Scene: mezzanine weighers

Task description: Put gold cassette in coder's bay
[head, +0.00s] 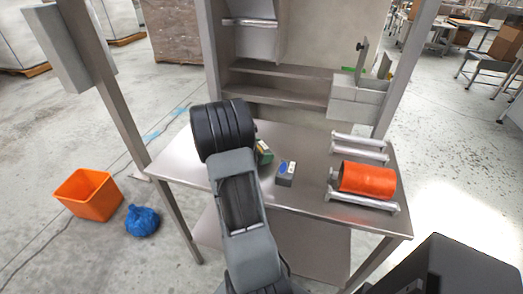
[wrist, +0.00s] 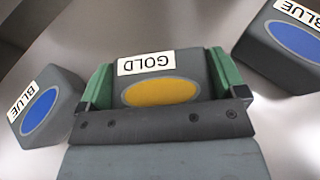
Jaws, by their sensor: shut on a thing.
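The gold cassette (wrist: 180,65), a dark grey block with a white GOLD label and a yellow oval, sits between the green fingers of my gripper (wrist: 165,80) in the wrist view. The fingers are shut on its two sides. In the head view my gripper (head: 264,153) is low over the steel table, mostly hidden behind my arm. A grey unit (head: 357,103) with an upright plate stands at the table's back right; I cannot tell whether it is the coder, and no open bay shows clearly.
Blue-labelled cassettes lie left (wrist: 45,110) and right (wrist: 285,40) of my gripper; one (head: 285,174) shows in the head view. An orange roll (head: 368,180) lies between rails on the table's right. Shelves (head: 280,78) and frame posts (head: 100,85) stand around the table (head: 310,150).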

